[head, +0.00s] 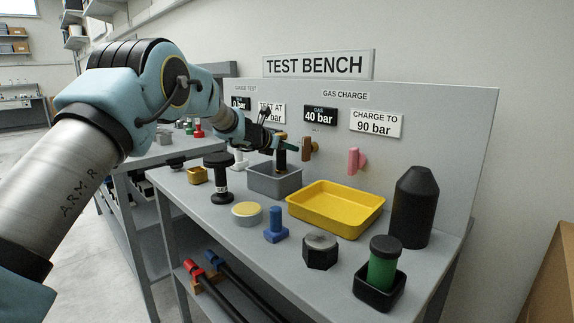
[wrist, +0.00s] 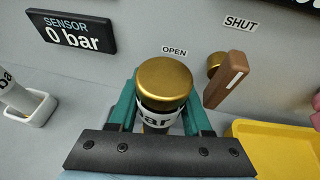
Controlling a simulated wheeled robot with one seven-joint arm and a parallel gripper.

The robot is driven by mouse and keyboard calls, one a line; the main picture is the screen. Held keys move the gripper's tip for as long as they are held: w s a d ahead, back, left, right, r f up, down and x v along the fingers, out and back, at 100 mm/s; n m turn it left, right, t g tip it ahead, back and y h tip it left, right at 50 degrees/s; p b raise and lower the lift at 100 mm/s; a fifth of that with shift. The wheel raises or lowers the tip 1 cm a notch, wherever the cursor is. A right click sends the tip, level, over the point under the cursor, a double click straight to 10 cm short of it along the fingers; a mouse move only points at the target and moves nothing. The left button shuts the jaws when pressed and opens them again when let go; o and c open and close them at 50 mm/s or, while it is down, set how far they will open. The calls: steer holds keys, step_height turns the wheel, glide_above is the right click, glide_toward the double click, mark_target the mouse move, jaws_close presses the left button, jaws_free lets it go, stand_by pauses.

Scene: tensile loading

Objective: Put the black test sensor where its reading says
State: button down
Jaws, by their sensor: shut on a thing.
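My gripper (head: 287,147) is shut on a gold-topped cylinder with a dark body, which appears to be the black test sensor (head: 280,160). In the wrist view the sensor's gold cap (wrist: 164,80) stands between the teal fingers of my gripper (wrist: 162,112). A white label on it shows only the end of a word, "ar"; its number is hidden. The sensor is held upright above the grey tray (head: 275,187), near the back panel. A dark sign (wrist: 70,35) reads "SENSOR 0 bar". Other signs read "GAS 40 bar" (head: 320,116) and "CHARGE TO 90 bar" (head: 376,123).
A brown valve handle (wrist: 225,82) is close right of the sensor, near "OPEN" and "SHUT" labels. A pink handle (head: 356,160) is farther right. A white cylinder in a holder (wrist: 30,105) is left. The yellow tray (head: 335,222) is empty. Several loose parts stand in front.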

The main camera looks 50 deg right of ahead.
mark_target(286, 158)
steer(key=shift+w+f, duration=0.1)
steer(key=shift+f, duration=1.85)
steer(key=shift+f, duration=0.1)
steer(key=shift+f+b, duration=0.1)
steer(key=shift+b, duration=0.3)
steer(key=shift+c, duration=1.7)
jaws_free()
steer(key=shift+r, duration=0.2)
steer(key=b+v, duration=0.3)
steer(key=v, duration=0.9)
